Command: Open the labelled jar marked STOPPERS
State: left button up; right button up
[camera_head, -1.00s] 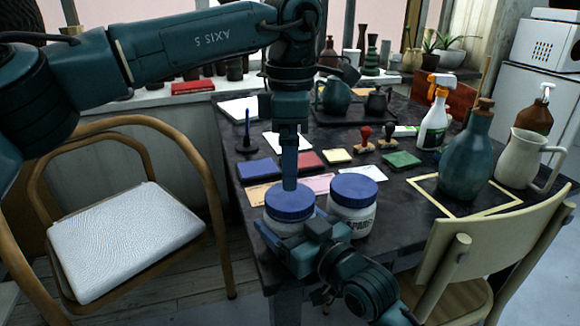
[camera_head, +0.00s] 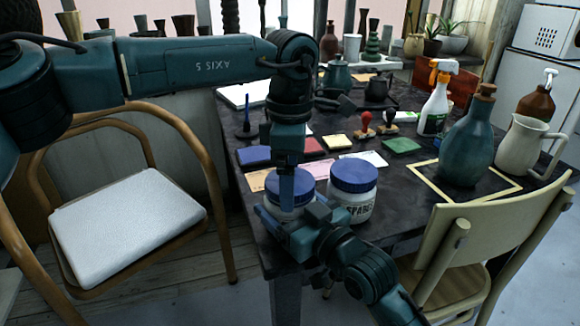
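Two white jars with blue lids stand at the table's front left corner. The right jar (camera_head: 350,207) bears dark lettering that looks like SPARES, and its lid (camera_head: 353,174) is on. The left jar (camera_head: 290,210) is largely covered by my grippers, and its label is hidden. Its blue lid (camera_head: 275,193) still sits on it. My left gripper (camera_head: 296,192) points down at this lid, its fingers overlapping it; their opening is not clear. My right gripper (camera_head: 292,222) is low at the front of the left jar; its hold on the jar cannot be made out.
Ink pads, stamps (camera_head: 364,125) and cards lie behind the jars. A spray bottle (camera_head: 437,105), a teal bottle (camera_head: 467,145) and a cream jug (camera_head: 527,150) stand at the right. A chair (camera_head: 490,225) is at the front right, another (camera_head: 130,230) at the left.

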pick_arm(q)
jog(key=shift+c, duration=0.3)
pick_arm(e)
jog(key=shift+f, duration=0.1)
pick_arm(q)
jog(key=c, duration=0.9)
jog(key=shift+n, duration=1.4)
jog(key=shift+c, duration=0.2)
jog(key=shift+r, duration=0.15)
jog(key=shift+r, duration=1)
jog(key=shift+r, duration=2)
pick_arm(e)
jog(key=o, duration=1.8)
